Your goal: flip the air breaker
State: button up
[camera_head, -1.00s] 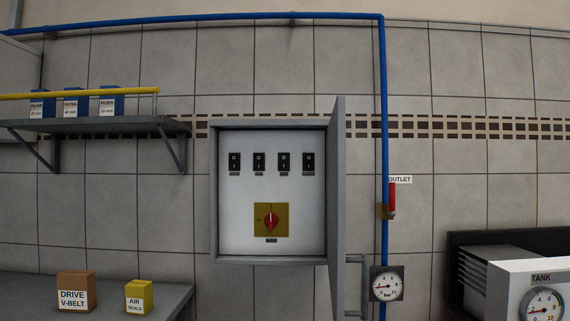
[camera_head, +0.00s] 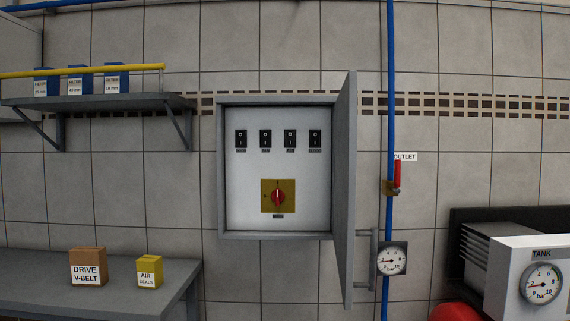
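A grey electrical cabinet (camera_head: 222,170) hangs on the tiled wall in the middle of the head view. Its door (camera_head: 346,190) stands open to the right. Inside, several black breaker switches sit in a row on the white panel: the first (camera_head: 241,139), the second (camera_head: 265,139), the third (camera_head: 290,139) and one at the right end (camera_head: 315,139). Their labels are too small to read, so I cannot tell which is the air breaker. Below them is a red rotary switch (camera_head: 278,197) on a yellow plate, its handle upright. My gripper is not in view.
A blue pipe (camera_head: 390,80) with a red-handled outlet valve (camera_head: 397,174) and a gauge (camera_head: 392,259) runs right of the door. A grey bench (camera_head: 40,281) bearing two boxes stands at lower left, under a shelf (camera_head: 100,102). A tank unit (camera_head: 510,259) stands at lower right.

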aim_at(290, 134)
jog(key=i, duration=1.05)
